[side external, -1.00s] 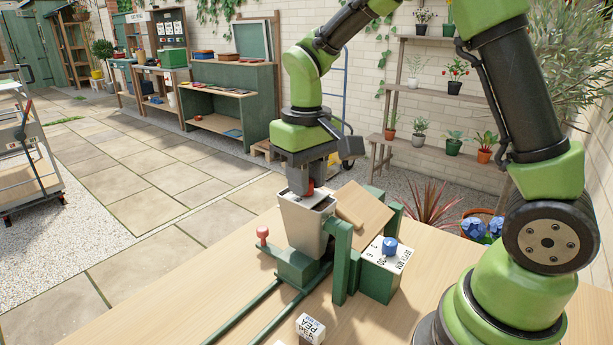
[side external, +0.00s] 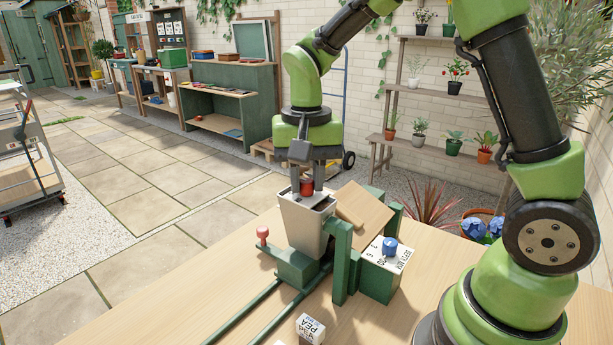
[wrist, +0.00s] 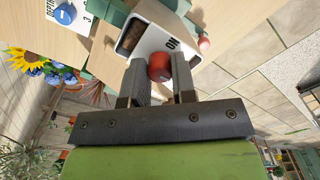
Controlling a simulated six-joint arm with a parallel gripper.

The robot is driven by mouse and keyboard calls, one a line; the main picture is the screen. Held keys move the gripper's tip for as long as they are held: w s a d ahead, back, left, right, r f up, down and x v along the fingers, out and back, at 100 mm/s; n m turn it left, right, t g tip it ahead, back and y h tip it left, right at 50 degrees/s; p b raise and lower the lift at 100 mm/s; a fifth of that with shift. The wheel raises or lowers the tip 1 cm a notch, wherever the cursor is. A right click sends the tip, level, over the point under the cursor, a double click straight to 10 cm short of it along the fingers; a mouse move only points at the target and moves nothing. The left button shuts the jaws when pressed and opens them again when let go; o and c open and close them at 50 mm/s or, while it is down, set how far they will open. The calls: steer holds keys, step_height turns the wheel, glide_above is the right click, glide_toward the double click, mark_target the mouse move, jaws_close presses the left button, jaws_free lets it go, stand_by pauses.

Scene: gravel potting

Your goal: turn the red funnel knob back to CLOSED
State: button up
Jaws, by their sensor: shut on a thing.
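The red funnel knob (side external: 307,186) sits at the top of the pale square funnel (side external: 304,230). My gripper (side external: 307,190) comes down from above and is shut on the knob, with one finger on each side. In the wrist view the red knob (wrist: 160,67) lies between the two fingers. The rest of any marking is hidden, so I cannot tell the knob's exact setting. Dark gravel shows inside the funnel in the wrist view.
The funnel stands on a green frame (side external: 341,275) with rails on the wooden table (side external: 200,310). A green box with a blue dial (side external: 390,246) is to the right. A small red-topped post (side external: 262,233) is at left. A labelled white block (side external: 310,328) lies in front.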

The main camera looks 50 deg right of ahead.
mark_target(307, 181)
stand_by(0.4)
steer(key=o, duration=0.9)
steer(key=shift+o, duration=0.2)
step_height(307, 181, up, 10)
steer(key=s+a+n+t+y, duration=0.2)
steer(key=s+n+t, duration=0.3)
steer(key=s, duration=1)
steer(key=shift+s+a+r+t, duration=0.25)
steer(key=shift+a+r+t, duration=0.25)
steer(key=shift+t, duration=0.6)
